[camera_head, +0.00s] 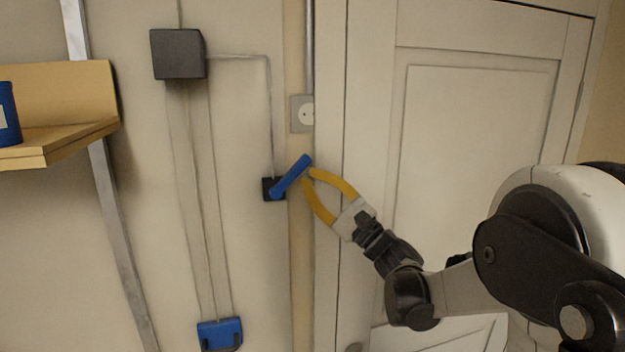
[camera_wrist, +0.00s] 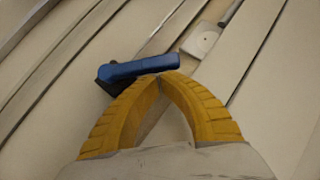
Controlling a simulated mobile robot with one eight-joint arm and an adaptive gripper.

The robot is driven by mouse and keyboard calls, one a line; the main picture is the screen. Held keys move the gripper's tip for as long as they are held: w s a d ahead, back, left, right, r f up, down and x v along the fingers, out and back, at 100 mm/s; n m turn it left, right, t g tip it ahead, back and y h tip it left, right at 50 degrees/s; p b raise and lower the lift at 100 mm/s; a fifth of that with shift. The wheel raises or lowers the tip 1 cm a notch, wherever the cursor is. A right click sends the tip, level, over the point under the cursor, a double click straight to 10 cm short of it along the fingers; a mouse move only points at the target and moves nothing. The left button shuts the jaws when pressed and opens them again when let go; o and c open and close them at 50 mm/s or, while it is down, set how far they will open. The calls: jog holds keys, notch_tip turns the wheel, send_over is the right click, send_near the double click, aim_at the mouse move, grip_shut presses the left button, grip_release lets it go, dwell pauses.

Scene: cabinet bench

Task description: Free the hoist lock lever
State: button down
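The hoist lock lever is a blue bar (camera_head: 291,175) on a small dark wall mount (camera_head: 268,189). It slants up and to the right in the head view. In the wrist view the blue lever (camera_wrist: 138,67) lies across, just beyond the fingertips. My gripper (camera_head: 308,175) has yellow fingers whose tips come together beside the lever's free upper end. In the wrist view the fingertips (camera_wrist: 165,77) meet at the lever's lower edge, with no lever visible between them. Whether they touch the lever cannot be told.
A dark box (camera_head: 178,54) sits high on the wall, with a conduit to the lever mount. Lines run from the box down to a blue hooked block (camera_head: 220,334). A wall outlet (camera_head: 303,114) is above the lever. A cabinet door (camera_head: 470,150) stands right, a wooden shelf (camera_head: 70,135) left.

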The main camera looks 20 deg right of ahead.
jog(key=shift+r, duration=0.1)
jog(key=shift+r+n+g, duration=0.2)
jog(key=shift+n+g, duration=0.2)
jog(key=shift+n, duration=0.1)
